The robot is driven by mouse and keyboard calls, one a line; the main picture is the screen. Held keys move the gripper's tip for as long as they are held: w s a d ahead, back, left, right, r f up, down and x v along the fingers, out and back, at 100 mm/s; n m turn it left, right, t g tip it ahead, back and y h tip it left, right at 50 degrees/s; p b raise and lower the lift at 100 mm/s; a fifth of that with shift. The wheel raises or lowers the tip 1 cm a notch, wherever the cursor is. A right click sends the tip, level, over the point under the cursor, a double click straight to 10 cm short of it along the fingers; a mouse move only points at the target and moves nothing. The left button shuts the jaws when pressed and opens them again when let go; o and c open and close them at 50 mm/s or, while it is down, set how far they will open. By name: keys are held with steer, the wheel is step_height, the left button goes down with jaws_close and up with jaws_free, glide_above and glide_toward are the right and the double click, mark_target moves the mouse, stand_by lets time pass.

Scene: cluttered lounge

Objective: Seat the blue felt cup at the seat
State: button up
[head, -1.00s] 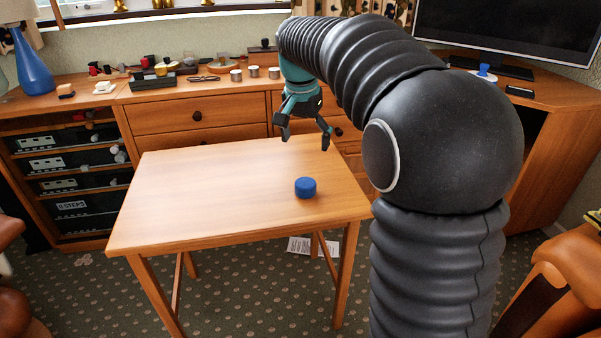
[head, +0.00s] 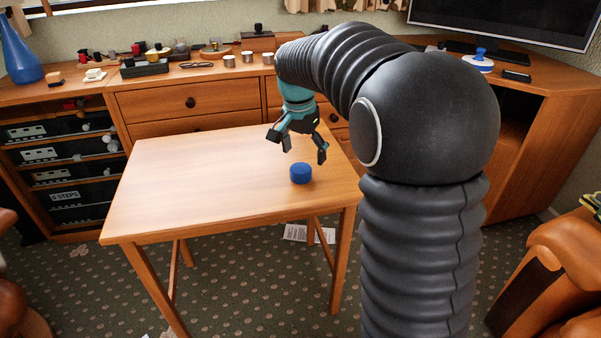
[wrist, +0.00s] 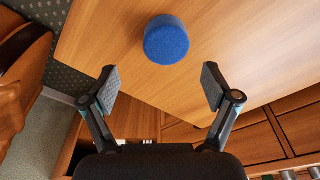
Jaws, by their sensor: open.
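The blue felt cup (head: 301,173) is a short round blue piece on the small wooden table (head: 190,180), toward its right side. In the wrist view the cup (wrist: 166,40) lies ahead of the fingertips, between their lines, and touches neither finger. My gripper (head: 304,150) is open and empty, above the table and just behind the cup in the head view. The open fingers also show in the wrist view (wrist: 161,82). I cannot tell which thing is the seat.
A wooden sideboard (head: 155,104) behind the table carries small tins, a black tray (head: 145,69) and a blue vase (head: 18,52). A blue-and-white object (head: 478,62) stands below the television at right. Chairs flank the table. The tabletop left of the cup is bare.

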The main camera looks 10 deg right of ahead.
mark_target(301, 168)
steer(key=shift+w+a+f, duration=0.15)
steer(key=shift+f, duration=1.2)
steer(key=shift+w+a+f, duration=0.1)
steer(key=shift+a+f, duration=0.05)
steer(key=shift+f, duration=1.2)
steer(key=c, duration=0.9)
